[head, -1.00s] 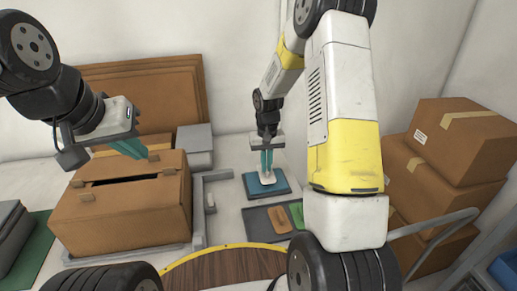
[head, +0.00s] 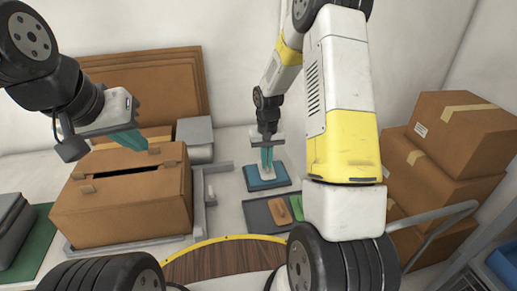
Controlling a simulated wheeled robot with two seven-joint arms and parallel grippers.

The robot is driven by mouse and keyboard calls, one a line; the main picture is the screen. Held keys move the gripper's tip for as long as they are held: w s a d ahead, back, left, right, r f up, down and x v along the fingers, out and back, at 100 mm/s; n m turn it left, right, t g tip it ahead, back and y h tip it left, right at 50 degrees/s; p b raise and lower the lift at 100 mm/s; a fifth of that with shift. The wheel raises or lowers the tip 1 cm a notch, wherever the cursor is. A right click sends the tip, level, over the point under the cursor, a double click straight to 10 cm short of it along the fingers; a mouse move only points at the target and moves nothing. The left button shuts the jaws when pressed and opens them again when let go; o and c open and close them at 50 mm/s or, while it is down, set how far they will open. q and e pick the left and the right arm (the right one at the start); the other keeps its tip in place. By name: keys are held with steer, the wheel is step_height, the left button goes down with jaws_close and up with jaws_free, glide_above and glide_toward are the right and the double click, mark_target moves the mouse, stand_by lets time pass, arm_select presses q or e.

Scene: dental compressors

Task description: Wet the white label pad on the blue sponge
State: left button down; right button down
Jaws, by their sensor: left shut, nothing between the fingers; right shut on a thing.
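The blue sponge (head: 281,182) lies in a dark tray on the white table, right of centre. The white label pad (head: 268,174) is at the sponge, low between the teal fingers of my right gripper (head: 267,160). My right gripper points down and is shut on the pad; the pad appears to touch the sponge's top, though exact contact is hard to see. My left gripper (head: 134,140) is shut and empty, above the back of the cardboard box at left.
A slotted cardboard box (head: 125,210) stands at left beside a grey bracket frame (head: 199,205). A dark tray (head: 262,217) with an orange and a green piece lies in front of the sponge. Cardboard boxes (head: 450,140) are stacked at right; a grey box (head: 195,135) stands behind.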

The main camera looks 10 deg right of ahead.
steer(key=shift+f, duration=0.6)
stand_by(1.2)
steer(key=shift+r, duration=0.1)
steer(key=shift+r, duration=3.5)
